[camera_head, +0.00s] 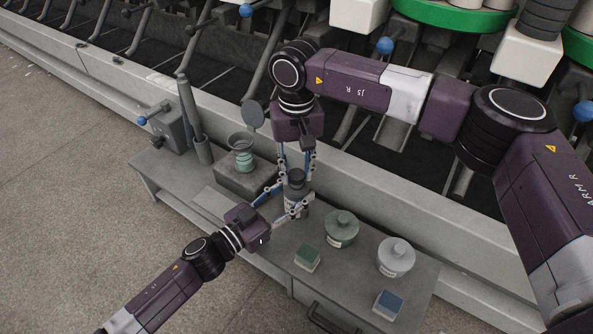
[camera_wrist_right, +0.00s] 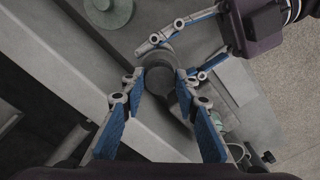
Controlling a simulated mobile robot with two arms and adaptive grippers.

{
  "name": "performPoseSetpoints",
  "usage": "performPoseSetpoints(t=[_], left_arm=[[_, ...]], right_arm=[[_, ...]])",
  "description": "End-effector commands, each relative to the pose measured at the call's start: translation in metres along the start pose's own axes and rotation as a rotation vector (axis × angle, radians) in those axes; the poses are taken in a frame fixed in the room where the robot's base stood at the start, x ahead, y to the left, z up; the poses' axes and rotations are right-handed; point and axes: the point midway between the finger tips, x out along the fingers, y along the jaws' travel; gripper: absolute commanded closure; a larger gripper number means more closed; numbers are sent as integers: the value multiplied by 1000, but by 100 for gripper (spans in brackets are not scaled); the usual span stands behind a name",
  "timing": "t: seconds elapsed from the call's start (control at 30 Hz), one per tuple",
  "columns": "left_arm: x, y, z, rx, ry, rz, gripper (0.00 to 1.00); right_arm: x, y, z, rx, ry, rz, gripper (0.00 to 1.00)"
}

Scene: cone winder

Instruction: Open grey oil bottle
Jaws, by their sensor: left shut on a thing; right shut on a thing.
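The grey oil bottle (camera_head: 292,209) stands upright on the grey bench, with its dark cap (camera_head: 296,175) on top. My left gripper (camera_head: 291,199) comes in from the front left and is shut around the bottle's body. My right gripper (camera_head: 296,180) points down from above and is shut on the cap. In the right wrist view the round dark cap (camera_wrist_right: 161,82) sits between my right fingertips (camera_wrist_right: 159,77). The left gripper's fingers (camera_wrist_right: 168,62) reach around the bottle just beyond. Fingers hide much of the bottle, and I cannot tell whether the cap has turned.
On the bench (camera_head: 195,180), a green-grey jar (camera_head: 341,229) and a pale jar (camera_head: 396,257) stand to the right, with a green box (camera_head: 307,258) and a blue box (camera_head: 387,305). A stand with a dish (camera_head: 242,143) is at left. The winder rises behind.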

Motion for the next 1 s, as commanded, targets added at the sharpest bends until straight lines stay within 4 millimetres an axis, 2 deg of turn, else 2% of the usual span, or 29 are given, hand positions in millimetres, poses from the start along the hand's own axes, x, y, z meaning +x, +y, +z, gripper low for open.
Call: performPoseSetpoints(t=[0.37,0.77,1.0], left_arm=[[0,0,0,-1,-1,0,100],[0,0,0,-1,-1,0,100],[0,0,0,-1,-1,0,100]], right_arm=[[-14,0,0,0,1,0,100],[-16,0,0,0,1,0,100],[-41,0,-1,0,3,0,100]])
